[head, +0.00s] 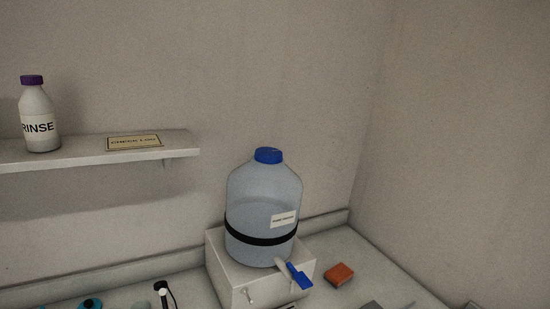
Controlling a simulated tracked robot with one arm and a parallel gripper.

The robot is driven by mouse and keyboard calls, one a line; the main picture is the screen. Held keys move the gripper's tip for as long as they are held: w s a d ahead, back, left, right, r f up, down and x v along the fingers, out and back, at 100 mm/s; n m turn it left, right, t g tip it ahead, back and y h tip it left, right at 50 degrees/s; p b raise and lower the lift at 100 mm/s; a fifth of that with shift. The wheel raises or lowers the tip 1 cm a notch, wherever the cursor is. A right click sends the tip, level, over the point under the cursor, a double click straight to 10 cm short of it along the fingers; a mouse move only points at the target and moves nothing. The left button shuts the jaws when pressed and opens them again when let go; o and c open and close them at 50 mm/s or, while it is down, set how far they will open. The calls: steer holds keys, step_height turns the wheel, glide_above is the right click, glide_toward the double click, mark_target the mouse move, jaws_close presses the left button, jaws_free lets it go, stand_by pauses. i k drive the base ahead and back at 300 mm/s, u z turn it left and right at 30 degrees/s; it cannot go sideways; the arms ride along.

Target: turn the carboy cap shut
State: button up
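The carboy (262,192) is a translucent blue-grey jug with a black band and a small white label. It stands upright on a white box near the corner of the counter. Its blue cap (268,155) sits on top of the neck; I cannot tell from here how tight it is. A spigot with a blue lever (298,275) sticks out low at the front right of the carboy. My gripper does not show in the head view, and nothing is touching the cap.
A white box (228,283) with a small knob holds the carboy. A wall shelf (80,155) at the left carries a RINSE bottle (39,115) and a sign (134,142). An orange block (339,274) lies right of the box. Walls stand behind and at right.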

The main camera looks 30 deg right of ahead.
mark_target(270, 156)
steer(key=k, duration=1.05)
steer(key=z, duration=0.75)
steer(key=i, duration=2.2)
steer(key=u, duration=0.8)
